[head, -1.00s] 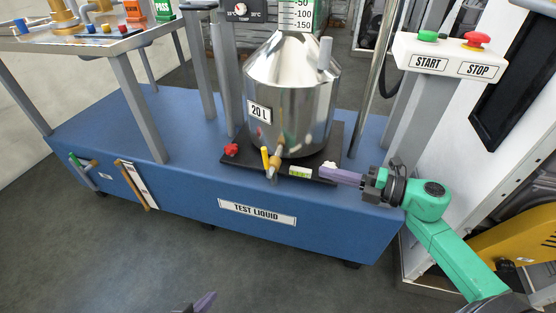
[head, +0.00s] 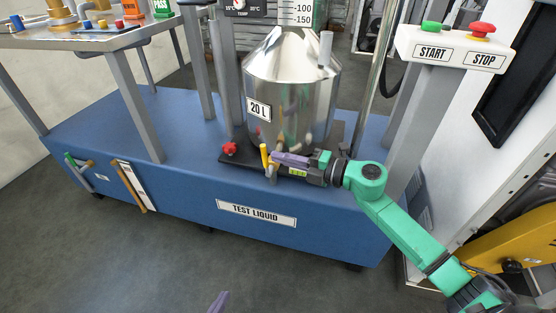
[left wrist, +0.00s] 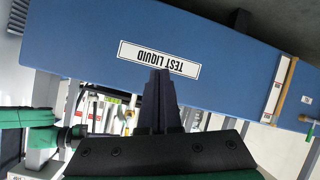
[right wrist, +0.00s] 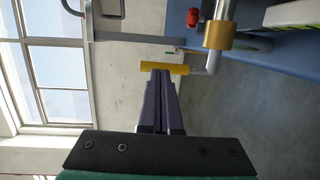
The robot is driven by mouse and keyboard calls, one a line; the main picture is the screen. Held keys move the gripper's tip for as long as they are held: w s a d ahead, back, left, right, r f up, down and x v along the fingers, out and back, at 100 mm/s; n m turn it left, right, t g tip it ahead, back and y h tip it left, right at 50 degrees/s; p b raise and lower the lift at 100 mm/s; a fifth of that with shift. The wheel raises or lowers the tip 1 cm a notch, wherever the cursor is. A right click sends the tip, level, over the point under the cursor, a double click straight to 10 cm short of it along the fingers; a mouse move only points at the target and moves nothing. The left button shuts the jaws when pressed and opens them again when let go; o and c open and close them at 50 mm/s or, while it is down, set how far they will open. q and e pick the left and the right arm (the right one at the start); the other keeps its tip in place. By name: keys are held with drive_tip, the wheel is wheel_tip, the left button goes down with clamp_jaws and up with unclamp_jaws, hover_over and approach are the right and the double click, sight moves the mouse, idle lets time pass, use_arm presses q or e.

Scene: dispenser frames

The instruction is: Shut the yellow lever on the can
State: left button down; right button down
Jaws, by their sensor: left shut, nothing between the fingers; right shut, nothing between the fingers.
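The silver can (head: 290,90) stands on a black plate at the middle of the blue base. Its yellow lever (head: 264,157) sits upright at the tap low on the can's front. My right gripper (head: 274,159) is shut and empty, with its fingertips just to the right of the lever. In the right wrist view the yellow lever (right wrist: 165,67) lies across the picture right at my fingertips; I cannot tell whether they touch. The brass tap (right wrist: 219,35) is beyond to the right. My left gripper (head: 221,300) is shut and empty, low in front of the base.
A red knob (head: 230,149) is left of the lever. A green and yellow level (head: 298,173) lies beside the tap, partly behind my right gripper. The START/STOP box (head: 452,50) is at the right. The floor in front of the base is free.

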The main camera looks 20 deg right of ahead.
drive_tip(key=shift+w+a, duration=0.4)
drive_tip(key=shift+a, duration=0.05)
drive_tip(key=shift+p, duration=0.3)
